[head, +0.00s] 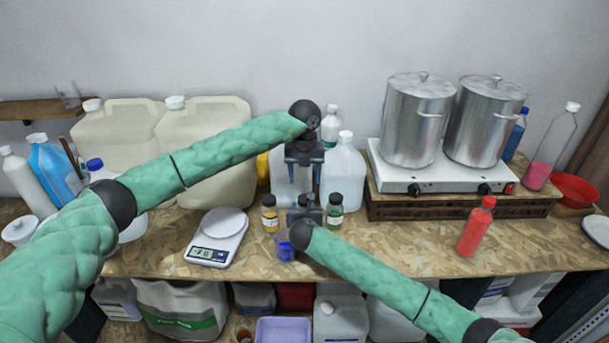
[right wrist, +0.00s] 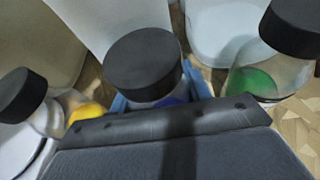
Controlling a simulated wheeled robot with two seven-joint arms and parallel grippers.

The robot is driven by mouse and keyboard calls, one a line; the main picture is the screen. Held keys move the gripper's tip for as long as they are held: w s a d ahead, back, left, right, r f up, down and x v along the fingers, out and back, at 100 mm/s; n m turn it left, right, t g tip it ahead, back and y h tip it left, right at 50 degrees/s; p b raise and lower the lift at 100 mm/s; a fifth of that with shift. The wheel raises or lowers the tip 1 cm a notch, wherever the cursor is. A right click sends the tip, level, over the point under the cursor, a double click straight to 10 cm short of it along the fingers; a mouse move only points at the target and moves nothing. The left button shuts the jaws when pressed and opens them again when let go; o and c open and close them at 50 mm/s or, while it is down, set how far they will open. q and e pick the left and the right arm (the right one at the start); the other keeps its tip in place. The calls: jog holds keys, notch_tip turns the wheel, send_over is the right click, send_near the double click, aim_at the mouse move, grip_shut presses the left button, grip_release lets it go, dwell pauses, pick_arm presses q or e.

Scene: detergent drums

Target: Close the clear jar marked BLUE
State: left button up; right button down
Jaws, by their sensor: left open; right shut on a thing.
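The middle jar, clear with a black lid (right wrist: 143,65) and a little blue showing inside, stands between two similar jars; its marking is not readable. Its lid sits on top; I cannot tell how tight it is. In the head view mostly the dark lid (head: 303,200) shows behind my right gripper (head: 307,213). My right gripper's blue fingers (right wrist: 150,99) are shut around this jar below the lid. My left gripper (head: 304,177) points down above the jar, open and apart from the lid, in front of the clear jugs.
A yellow jar (head: 269,214) and a green jar (head: 335,210) stand close on either side. A small cup with blue contents (head: 286,251) is in front. A scale (head: 217,237) stands left, a red bottle (head: 476,228) right. Clear jugs (head: 344,170) stand close behind.

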aim_at(304, 198)
pick_arm(q)
jog(key=shift+f, duration=0.1)
jog(key=shift+f, duration=3.95)
jog(key=c, duration=1)
jog(key=shift+c, duration=0.2)
jog(key=m, duration=0.6)
jog(key=shift+m, duration=0.3)
